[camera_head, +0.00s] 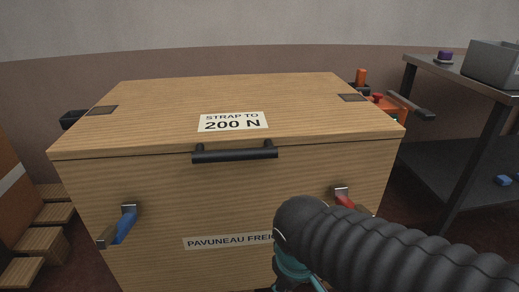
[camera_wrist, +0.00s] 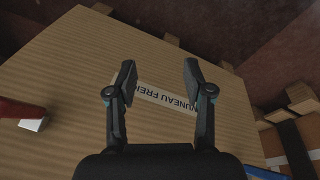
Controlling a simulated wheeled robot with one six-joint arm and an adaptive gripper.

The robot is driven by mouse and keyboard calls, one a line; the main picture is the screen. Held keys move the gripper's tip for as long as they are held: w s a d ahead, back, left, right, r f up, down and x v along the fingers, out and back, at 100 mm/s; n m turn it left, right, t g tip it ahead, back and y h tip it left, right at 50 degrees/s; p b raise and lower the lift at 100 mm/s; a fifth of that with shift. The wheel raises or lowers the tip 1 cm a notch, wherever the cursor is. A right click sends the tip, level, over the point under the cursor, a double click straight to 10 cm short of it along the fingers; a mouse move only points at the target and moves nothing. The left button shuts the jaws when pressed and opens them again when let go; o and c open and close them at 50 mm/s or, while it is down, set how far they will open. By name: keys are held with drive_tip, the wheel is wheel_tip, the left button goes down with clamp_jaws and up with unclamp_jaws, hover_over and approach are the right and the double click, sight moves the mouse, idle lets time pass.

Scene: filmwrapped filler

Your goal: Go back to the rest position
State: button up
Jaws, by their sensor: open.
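My gripper (camera_wrist: 158,82) is open and empty in the wrist view. Its two dark fingers are apart, in front of the lettered label on the front of a wooden crate (camera_wrist: 75,75). In the head view my ribbed dark arm reaches in from the lower right and hides the gripper's fingers. The crate (camera_head: 130,170) stands in the middle there, its lid down, with a black handle (camera_head: 235,155) on the lid's front edge and a label (camera_head: 233,122) reading "STRAP TO 200 N". Whether the fingers touch the crate I cannot tell.
A blue-handled latch (camera_head: 124,226) is on the crate's front left, a red-handled one (camera_head: 345,200) on the right, partly behind my arm. A dark metal table (camera_head: 445,72) with a grey bin (camera_head: 495,65) stands at right. Wooden pallets (camera_head: 40,243) lie at left.

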drive_tip(key=d+r+m+t+p, duration=0.3)
drive_tip(key=d+r+m, duration=0.3)
drive_tip(key=d+r, duration=0.3)
wheel_tip(320, 180, up, 3)
drive_tip(key=shift+s+f+m+p, duration=0.2)
drive_tip(key=shift+m+p, duration=0.1)
drive_tip(key=shift+p, duration=0.15)
drive_tip(key=shift+d, duration=0.1)
